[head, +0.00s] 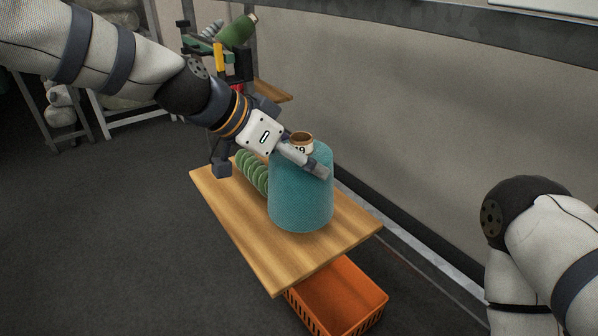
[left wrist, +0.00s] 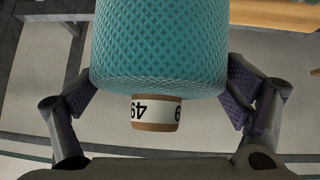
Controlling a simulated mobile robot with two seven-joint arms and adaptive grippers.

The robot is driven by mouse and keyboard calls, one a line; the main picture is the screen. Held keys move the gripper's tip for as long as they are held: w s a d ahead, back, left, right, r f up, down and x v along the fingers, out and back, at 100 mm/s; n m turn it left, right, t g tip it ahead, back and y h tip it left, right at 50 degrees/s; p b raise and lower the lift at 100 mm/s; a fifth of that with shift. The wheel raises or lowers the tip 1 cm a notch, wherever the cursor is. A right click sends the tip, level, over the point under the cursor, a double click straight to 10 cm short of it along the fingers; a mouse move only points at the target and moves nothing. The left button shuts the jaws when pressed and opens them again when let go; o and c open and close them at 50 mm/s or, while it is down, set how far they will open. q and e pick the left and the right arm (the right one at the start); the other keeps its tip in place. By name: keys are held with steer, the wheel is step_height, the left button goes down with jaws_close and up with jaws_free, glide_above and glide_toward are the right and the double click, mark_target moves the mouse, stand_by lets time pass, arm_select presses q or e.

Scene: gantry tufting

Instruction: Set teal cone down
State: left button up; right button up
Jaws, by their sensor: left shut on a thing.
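The teal cone (head: 300,200) is upright at the right part of the wooden board (head: 275,270), with its brown tube end and number label on top. Whether its base touches the board cannot be told. My left gripper (head: 305,160) is shut on the cone near its top. In the left wrist view the teal cone (left wrist: 160,50) fills the space between the two fingers of my left gripper (left wrist: 165,97), and its tube (left wrist: 156,113) shows a label reading 49. My right gripper is outside both views; only my right arm shows.
A green ribbed spring-like item (head: 252,172) lies on the board behind the cone. An orange crate (head: 340,300) is below the board's front edge. A stand with a green cone (head: 238,31) is at the back. The wall runs close on the right. The board's front is clear.

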mark_target(254, 268)
arm_select(q)
steer(key=f, duration=0.3)
steer(key=shift+w+d+f, duration=0.1)
steer(key=shift+w+f, duration=0.1)
steer(key=o, duration=1.7)
steer(key=shift+c, duration=0.2)
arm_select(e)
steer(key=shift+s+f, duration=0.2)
